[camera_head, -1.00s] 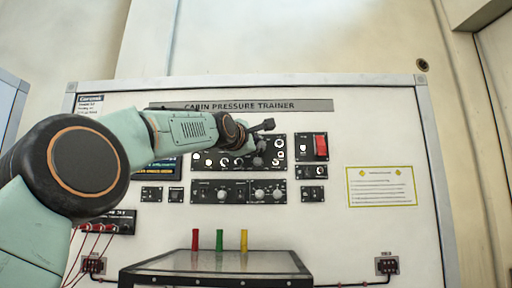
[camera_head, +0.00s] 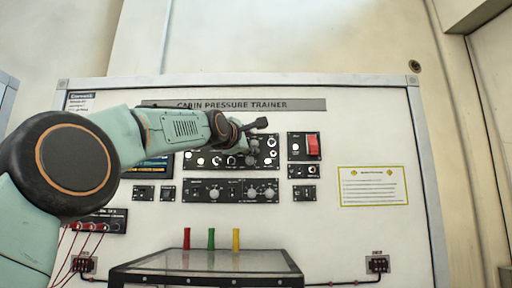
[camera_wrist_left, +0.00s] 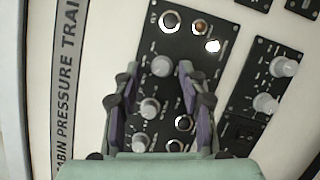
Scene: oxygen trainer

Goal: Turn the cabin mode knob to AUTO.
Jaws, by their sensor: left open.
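The cabin pressure trainer board (camera_head: 375,130) has an upper black control panel (camera_head: 205,166) with several knobs and switches. My left gripper (camera_head: 256,150) is in front of the right part of this panel and hides some of it. In the left wrist view my left gripper (camera_wrist_left: 160,84) is open, its two fingers apart. A grey round knob (camera_wrist_left: 160,66) shows between the fingertips. A second grey knob (camera_wrist_left: 150,108) and a third (camera_wrist_left: 141,143) lie in line below it. The labels are too small to read, so I cannot tell which is the cabin mode knob. Contact cannot be told.
A lower panel (camera_head: 233,190) carries more knobs. A red switch (camera_head: 313,145) is to the right. A clear-topped box (camera_head: 205,262) with red, green and yellow posts stands below. The board's right side is clear around a notice (camera_head: 373,186).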

